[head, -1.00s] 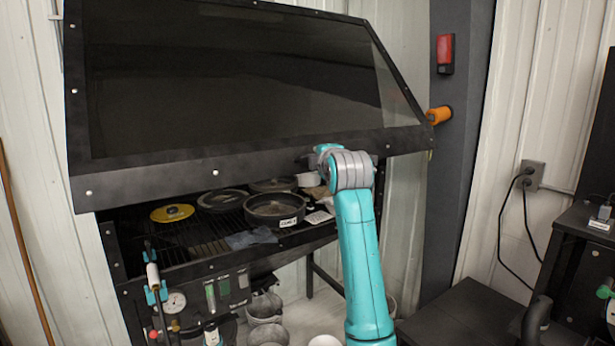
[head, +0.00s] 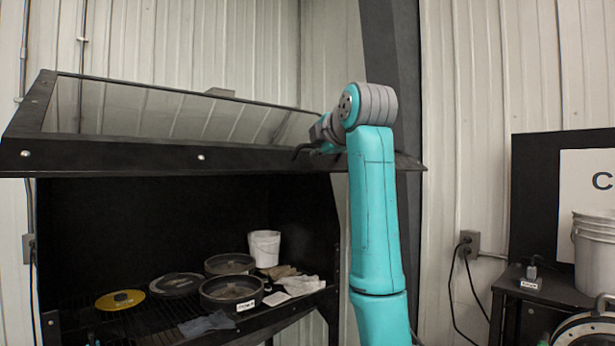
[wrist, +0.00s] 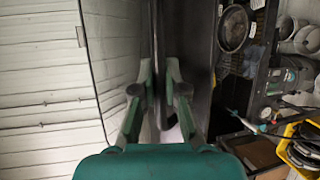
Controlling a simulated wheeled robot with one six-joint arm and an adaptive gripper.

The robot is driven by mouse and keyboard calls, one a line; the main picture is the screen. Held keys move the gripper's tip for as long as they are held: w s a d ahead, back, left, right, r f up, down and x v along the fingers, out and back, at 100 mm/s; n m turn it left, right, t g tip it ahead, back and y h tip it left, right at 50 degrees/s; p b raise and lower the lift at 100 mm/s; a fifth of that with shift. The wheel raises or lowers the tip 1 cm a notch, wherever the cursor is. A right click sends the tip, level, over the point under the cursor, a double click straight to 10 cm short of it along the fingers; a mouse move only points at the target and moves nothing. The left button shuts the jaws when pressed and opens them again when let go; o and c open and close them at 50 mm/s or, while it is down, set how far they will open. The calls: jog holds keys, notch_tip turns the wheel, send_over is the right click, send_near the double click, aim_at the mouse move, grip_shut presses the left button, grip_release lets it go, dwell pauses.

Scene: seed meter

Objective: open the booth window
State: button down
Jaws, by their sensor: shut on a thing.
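The booth window (head: 112,156), a dark framed pane, is raised and tilted up to nearly flat, with its front edge toward me. The booth's dark interior (head: 130,220) lies open beneath it. My gripper (head: 312,146) is at the window's front edge, right of its middle, partly hidden by my arm. In the wrist view, the two fingers of my gripper (wrist: 160,92) are shut on a dark bar at the edge of the window (wrist: 120,50). The exact grip point is partly hidden.
Inside the booth, round pans (head: 231,291), a yellow disc (head: 120,300) and a white cup (head: 264,248) stand on a rack. A dark post (head: 396,50) rises behind my arm. A black bench with a white bucket (head: 590,255) stands at the right.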

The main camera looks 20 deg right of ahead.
jog(key=shift+s+d+r, duration=0.1)
jog(key=shift+s+r, duration=0.15)
jog(key=shift+r, duration=0.55)
jog(key=shift+s+d+r, duration=0.1)
jog(key=shift+s+r, duration=0.15)
jog(key=shift+r, duration=0.5)
jog(key=shift+s+d+r, duration=0.1)
jog(key=shift+s+r, duration=0.15)
jog(key=shift+r, duration=0.55)
jog(key=c, duration=1.2)
grip_release()
jog(key=v, duration=1.2)
jog(key=shift+c, duration=0.2)
